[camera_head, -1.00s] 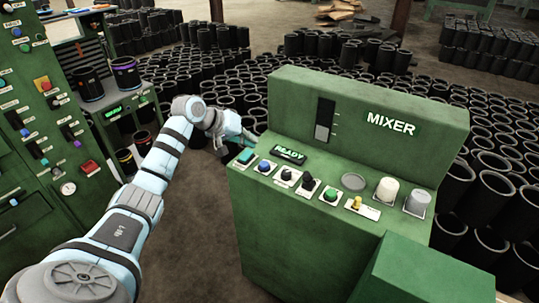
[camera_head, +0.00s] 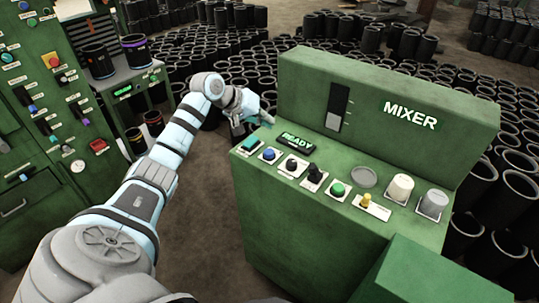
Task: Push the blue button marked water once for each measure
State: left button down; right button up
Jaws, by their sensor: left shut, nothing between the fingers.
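The green mixer (camera_head: 330,185) stands at the centre, with a row of controls along its sloped top. A round blue button (camera_head: 269,154) sits on a pale plate near the left end of that row. A teal button (camera_head: 250,144) is just left of it. The small labels are too small to read, so I cannot tell which is marked water. My left gripper (camera_head: 264,118) is shut and empty at the mixer's back left corner, behind the teal button and apart from the blue button. Its fingertips are small and partly unclear. My right gripper is out of view.
A lit READY display (camera_head: 297,141), black knobs, a green button (camera_head: 338,188), a yellow switch (camera_head: 366,200) and two pale cups (camera_head: 399,188) share the panel. A green control cabinet (camera_head: 50,110) stands at left. Many black sleeves (camera_head: 480,190) crowd the floor behind.

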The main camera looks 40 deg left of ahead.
pick_arm(q)
jog(key=b, duration=0.6)
send_over(267, 150)
notch_tip(267, 150, down, 6)
jog(key=shift+f, duration=0.6)
dwell(0.5)
jog(key=shift+f+p, duration=0.15)
jog(key=shift+p, duration=0.15)
jog(key=shift+f, duration=0.25)
